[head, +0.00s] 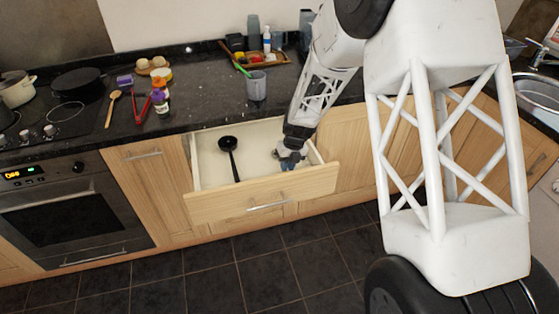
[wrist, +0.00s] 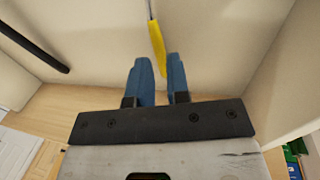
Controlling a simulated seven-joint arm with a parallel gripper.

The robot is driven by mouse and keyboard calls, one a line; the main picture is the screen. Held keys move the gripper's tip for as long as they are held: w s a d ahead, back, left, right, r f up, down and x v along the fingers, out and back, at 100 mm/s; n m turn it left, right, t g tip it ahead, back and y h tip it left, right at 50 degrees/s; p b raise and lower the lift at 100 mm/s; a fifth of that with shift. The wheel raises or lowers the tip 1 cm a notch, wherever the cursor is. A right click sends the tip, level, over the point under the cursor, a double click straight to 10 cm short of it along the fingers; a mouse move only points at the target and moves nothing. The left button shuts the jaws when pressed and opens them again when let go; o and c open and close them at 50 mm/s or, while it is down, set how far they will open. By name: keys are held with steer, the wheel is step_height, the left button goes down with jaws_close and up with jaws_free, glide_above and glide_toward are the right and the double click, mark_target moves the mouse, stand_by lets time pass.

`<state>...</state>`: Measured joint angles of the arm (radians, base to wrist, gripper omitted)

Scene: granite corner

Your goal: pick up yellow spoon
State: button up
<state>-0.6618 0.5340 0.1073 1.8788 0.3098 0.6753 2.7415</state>
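The yellow spoon shows in the wrist view as a yellow handle (wrist: 157,46) with a thin grey shaft running up out of the picture; its bowl is out of view. It lies in the open drawer (head: 262,195). My gripper (wrist: 158,60) is open, with its two blue fingers apart and the handle's lower end near the gap between the fingertips. I cannot tell the height gap between them. In the head view my gripper (head: 290,155) reaches down into the right part of the drawer, and the yellow spoon cannot be made out there.
A black ladle (head: 229,152) lies in the drawer's left part; its handle shows in the wrist view (wrist: 35,41). The drawer walls are close around my gripper. On the counter above stand a grey cup (head: 256,88) and a wooden tray (head: 272,63) with bottles.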

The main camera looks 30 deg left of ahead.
steer(key=shift+s+a+f, duration=0.1)
steer(key=shift+f, duration=0.5)
steer(key=shift+s+a+f, duration=0.1)
steer(key=shift+f, duration=0.45)
jaws_close()
